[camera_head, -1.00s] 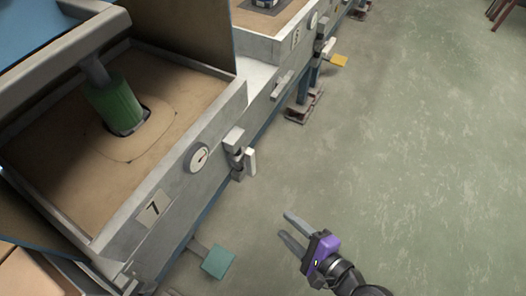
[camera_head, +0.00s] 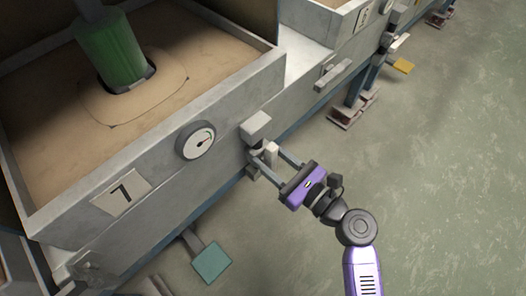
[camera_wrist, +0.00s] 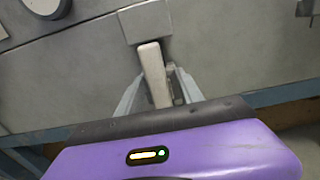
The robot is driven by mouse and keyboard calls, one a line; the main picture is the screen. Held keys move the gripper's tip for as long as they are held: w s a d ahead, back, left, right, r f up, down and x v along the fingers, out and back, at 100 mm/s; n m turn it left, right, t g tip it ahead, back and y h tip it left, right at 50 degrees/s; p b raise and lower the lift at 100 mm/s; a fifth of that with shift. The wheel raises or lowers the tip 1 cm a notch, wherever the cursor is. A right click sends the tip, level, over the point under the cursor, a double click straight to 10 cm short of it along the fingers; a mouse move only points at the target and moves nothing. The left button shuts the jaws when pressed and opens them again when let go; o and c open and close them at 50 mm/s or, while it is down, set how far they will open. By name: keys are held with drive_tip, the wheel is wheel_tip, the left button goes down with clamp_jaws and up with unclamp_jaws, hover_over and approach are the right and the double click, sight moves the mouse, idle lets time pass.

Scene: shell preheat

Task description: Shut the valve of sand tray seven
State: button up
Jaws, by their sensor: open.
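Sand tray seven (camera_head: 70,222) is a grey metal box of sand with a "7" plate (camera_head: 121,193) and a round gauge (camera_head: 196,140) on its front wall. Its valve has a grey block (camera_head: 256,127) and a pale lever handle (camera_head: 271,152). In the wrist view the lever (camera_wrist: 154,72) points from the block toward my gripper. My purple gripper (camera_head: 277,164) is open, with one finger on each side of the lever. I cannot tell whether either finger touches it.
A green cylinder (camera_head: 109,48) stands in the sand of tray seven. A teal pedal (camera_head: 211,262) sticks out below the tray. The floor to the right is clear.

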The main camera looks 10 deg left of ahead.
drive_tip(key=shift+x, duration=1.3)
drive_tip(key=shift+s, duration=0.1)
clamp_jaws()
idle(0.4)
